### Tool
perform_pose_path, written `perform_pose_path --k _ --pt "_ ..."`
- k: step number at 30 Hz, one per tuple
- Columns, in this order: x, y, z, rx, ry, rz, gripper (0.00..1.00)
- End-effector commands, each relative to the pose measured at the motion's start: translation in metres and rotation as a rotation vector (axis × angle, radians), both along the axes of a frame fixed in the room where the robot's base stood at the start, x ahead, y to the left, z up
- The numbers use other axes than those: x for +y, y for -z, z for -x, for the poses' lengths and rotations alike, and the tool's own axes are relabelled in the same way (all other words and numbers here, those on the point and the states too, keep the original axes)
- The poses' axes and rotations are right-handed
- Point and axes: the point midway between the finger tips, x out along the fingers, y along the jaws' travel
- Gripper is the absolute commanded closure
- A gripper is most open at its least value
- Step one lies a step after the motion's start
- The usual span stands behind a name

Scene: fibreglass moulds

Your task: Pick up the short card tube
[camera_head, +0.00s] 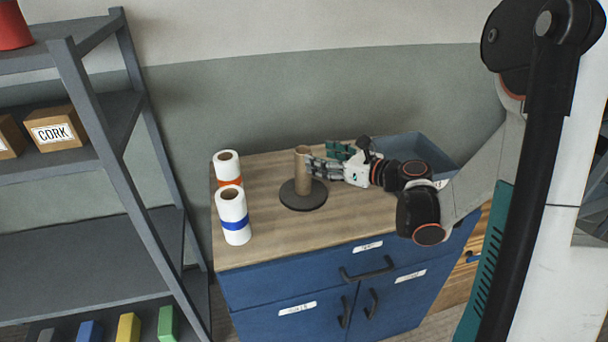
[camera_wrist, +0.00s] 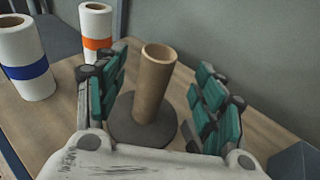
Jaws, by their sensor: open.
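The short card tube (camera_head: 302,170) is a plain brown cylinder with an open top. It stands upright on a dark round base (camera_head: 303,197) on the wooden cabinet top. In the wrist view the tube (camera_wrist: 154,85) stands between the two fingers of my gripper (camera_wrist: 160,100), with a gap on each side. My gripper (camera_head: 312,167) reaches in from the right in the head view, its fingertips beside the tube. It is open and empty. The lower part of the base (camera_wrist: 138,128) is partly hidden behind the gripper's palm in the wrist view.
Two white rolls stand left of the tube, one with an orange band (camera_head: 227,168) and one with a blue band (camera_head: 233,216). A grey-blue tray (camera_head: 430,150) sits at the back right behind my wrist. A grey shelf rack (camera_head: 90,110) stands at the left. The cabinet's front middle is clear.

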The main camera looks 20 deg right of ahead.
Motion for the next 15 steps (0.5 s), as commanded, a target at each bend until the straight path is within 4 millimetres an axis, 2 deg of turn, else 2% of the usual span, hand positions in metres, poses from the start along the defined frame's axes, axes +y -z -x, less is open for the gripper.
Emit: perform_pose_path --k 3,11,15 --pt "0.009 0.004 -0.012 0.0 -0.002 0.002 0.37" --pt "0.016 0.006 -0.023 -0.001 -0.003 0.003 0.37" --pt "0.027 0.01 -0.037 0.0 -0.004 0.003 0.37"
